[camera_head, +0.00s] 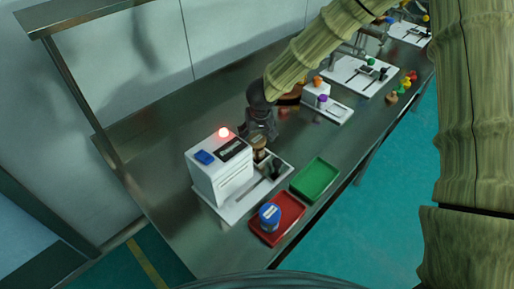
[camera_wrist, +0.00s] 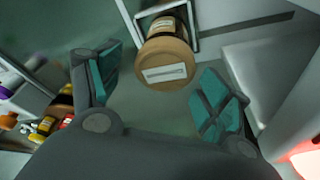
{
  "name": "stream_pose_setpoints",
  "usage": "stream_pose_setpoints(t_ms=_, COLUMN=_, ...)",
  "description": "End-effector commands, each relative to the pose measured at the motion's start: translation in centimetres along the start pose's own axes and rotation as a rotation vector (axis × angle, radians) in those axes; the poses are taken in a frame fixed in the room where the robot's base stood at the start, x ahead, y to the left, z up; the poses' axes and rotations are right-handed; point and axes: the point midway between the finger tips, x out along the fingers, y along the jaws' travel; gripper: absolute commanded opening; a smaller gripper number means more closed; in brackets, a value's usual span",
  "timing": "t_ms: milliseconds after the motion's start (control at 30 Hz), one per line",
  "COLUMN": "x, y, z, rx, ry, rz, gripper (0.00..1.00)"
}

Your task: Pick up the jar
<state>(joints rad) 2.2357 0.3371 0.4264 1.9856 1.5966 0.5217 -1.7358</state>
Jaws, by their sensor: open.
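A brown jar with a tan lid and a pale label on it (camera_wrist: 166,62) lies ahead of my gripper in the wrist view, in or beside a white square frame. It also shows in the head view (camera_head: 260,145), just below my gripper (camera_head: 258,128). In the wrist view my gripper (camera_wrist: 155,92) is open, with teal-padded fingers wide apart. The jar is beyond the fingertips, between their directions, and not visibly touched. A second jar with a blue lid (camera_head: 269,213) stands in the red tray (camera_head: 292,222), apart from my gripper.
A white machine with a blue button (camera_head: 219,172) and a lit red lamp (camera_head: 223,132) stands left of the tan-lidded jar. A green tray (camera_head: 315,180) lies to its right. More white stations and coloured jars line the steel bench (camera_head: 165,150) further back.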

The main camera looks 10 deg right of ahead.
Motion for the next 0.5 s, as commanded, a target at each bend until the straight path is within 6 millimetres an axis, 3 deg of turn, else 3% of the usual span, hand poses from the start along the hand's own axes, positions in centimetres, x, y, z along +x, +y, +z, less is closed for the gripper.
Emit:
stream_pose_setpoints(t_ms=300, x=3.8, y=-0.2, z=0.9, rx=0.0, ry=-0.003, rz=0.001, gripper=0.78)
stream_pose_setpoints(t_ms=500, x=5.0, y=-0.2, z=0.9, rx=0.0, ry=-0.002, rz=0.0, gripper=0.78)
